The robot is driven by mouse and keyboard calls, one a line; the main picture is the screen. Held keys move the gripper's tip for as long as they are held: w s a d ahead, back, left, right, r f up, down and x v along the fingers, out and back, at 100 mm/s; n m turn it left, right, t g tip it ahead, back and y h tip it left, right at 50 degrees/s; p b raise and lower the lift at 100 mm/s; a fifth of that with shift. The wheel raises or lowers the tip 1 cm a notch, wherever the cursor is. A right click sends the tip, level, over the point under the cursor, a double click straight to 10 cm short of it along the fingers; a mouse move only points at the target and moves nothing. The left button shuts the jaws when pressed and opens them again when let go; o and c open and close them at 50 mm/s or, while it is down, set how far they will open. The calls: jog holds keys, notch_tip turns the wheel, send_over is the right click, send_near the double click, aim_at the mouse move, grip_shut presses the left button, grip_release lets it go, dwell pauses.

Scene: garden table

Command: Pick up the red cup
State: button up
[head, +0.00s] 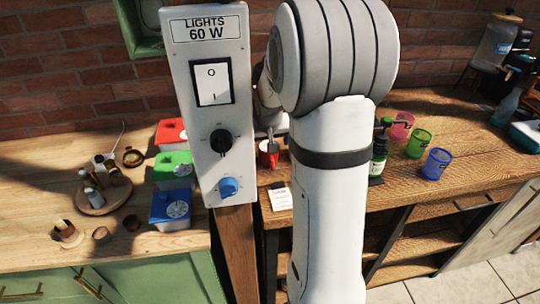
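The red cup (265,158) stands on the wooden counter in the middle of the head view, just right of the light-switch panel. It is small in the picture and partly hidden by my arm and gripper. My gripper (272,140) points down at the cup from above, with a finger overlapping it in the picture. Much of the gripper is behind my large white arm link. I cannot tell whether the fingers touch the cup, or whether they are open or shut.
A light-switch panel (212,105) on a wooden post blocks the view just left of the cup. A paper card (281,198) lies in front of it. A green bottle (378,158) and pink (401,127), green (419,144) and blue (436,164) cups stand right. Lidded boxes (171,208) stand left.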

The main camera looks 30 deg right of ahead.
jog(key=shift+x, duration=1.3)
jog(key=shift+d, duration=0.15)
jog(key=shift+s, duration=0.1)
jog(key=shift+c, duration=0.5)
jog(key=c, duration=1.1)
